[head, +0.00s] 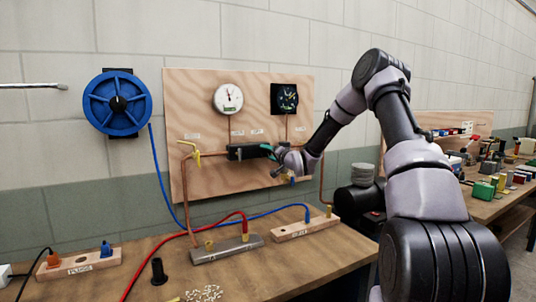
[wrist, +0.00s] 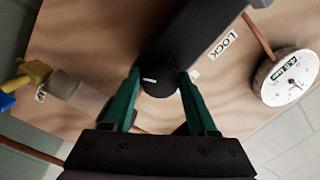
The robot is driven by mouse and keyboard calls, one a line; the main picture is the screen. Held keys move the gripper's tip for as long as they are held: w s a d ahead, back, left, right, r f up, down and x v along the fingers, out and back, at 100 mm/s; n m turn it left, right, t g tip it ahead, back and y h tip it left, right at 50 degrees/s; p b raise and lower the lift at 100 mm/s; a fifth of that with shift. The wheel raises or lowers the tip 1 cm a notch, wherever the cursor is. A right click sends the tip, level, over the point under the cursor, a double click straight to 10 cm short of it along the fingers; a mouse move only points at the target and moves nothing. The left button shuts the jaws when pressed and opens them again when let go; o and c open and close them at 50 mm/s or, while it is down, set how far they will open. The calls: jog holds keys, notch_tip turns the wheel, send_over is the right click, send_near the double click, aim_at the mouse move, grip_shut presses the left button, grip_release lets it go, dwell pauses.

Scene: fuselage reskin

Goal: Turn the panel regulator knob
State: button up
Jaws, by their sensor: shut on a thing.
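The plywood panel (head: 190,105) on the wall carries the black regulator body (head: 240,153), which also shows in the wrist view (wrist: 205,25). The round black regulator knob (wrist: 160,84) has a white mark on its face, pointing left in the wrist view. My gripper (wrist: 159,76) has its teal fingers on both sides of the knob and is shut on it. In the head view my gripper (head: 272,153) is at the right end of the regulator body and hides the knob. A white dial gauge (head: 228,98) is above; it also shows in the wrist view (wrist: 290,77).
A dark gauge (head: 285,98) hangs right of the white one. A yellow valve handle (head: 192,152) is left of the regulator. A blue hose reel (head: 117,102) is on the wall. The bench below holds a grey manifold (head: 226,249), wooden blocks, and red and blue hoses.

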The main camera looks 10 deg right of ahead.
jog(key=n, duration=0.4)
jog(key=shift+r+n+h, duration=0.1)
jog(key=shift+n+h, duration=0.35)
jog(key=shift+n, duration=2.55)
jog(key=shift+n+h, duration=0.45)
jog(key=shift+n, duration=2.55)
jog(key=o, duration=1.4)
jog(key=shift+c, duration=0.2)
